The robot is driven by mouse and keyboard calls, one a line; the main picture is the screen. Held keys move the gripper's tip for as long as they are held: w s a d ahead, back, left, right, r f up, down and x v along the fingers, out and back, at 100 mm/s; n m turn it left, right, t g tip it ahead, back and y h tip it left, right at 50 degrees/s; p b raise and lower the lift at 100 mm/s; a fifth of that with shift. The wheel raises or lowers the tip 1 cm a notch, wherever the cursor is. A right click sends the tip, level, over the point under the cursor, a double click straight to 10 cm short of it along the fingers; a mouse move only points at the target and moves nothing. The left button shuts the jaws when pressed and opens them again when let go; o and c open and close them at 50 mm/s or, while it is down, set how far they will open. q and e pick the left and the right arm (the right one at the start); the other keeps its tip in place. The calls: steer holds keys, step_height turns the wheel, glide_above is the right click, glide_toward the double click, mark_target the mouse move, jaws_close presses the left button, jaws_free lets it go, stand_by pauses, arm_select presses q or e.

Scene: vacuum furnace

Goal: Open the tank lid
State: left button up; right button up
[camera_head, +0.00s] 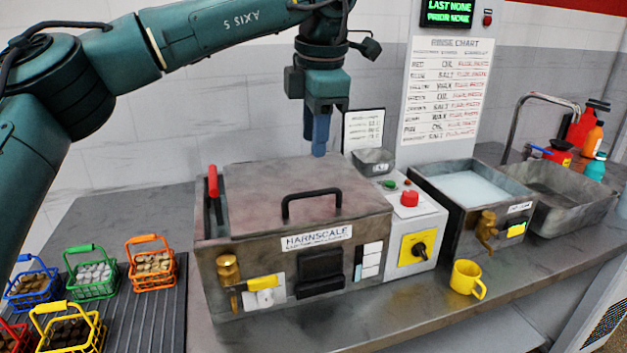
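The tank (215,275) is a grey metal box labelled HARNSCALE in the middle of the counter. Its flat brownish lid (265,185) lies closed on top, with a black bar handle (311,193) near the front edge. A lever with a red grip (213,182) stands at the tank's left side. My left gripper (320,148) points down above the lid's back right part, apart from the handle. Its fingers overlap from this angle, so their opening cannot be told; nothing shows in them. My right gripper is out of view.
Several coloured wire baskets stand on a ribbed rack (150,315) at left. A control box (415,225) with a red button adjoins the tank's right side. Beyond it are a water-filled basin (470,190), an empty sink (560,200), a yellow mug (466,278) and bottles.

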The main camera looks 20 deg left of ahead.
mark_target(312, 194)
arm_select(q)
steer(key=f, duration=0.3)
steer(key=w+f, duration=0.1)
steer(key=f, duration=0.2)
steer(key=a+f, duration=0.1)
steer(key=f, duration=0.2)
steer(key=shift+w+f+p, duration=0.25)
steer(key=shift+w+p, duration=0.05)
steer(key=shift+p, duration=0.1)
steer(key=shift+c, duration=0.2)
jaws_close()
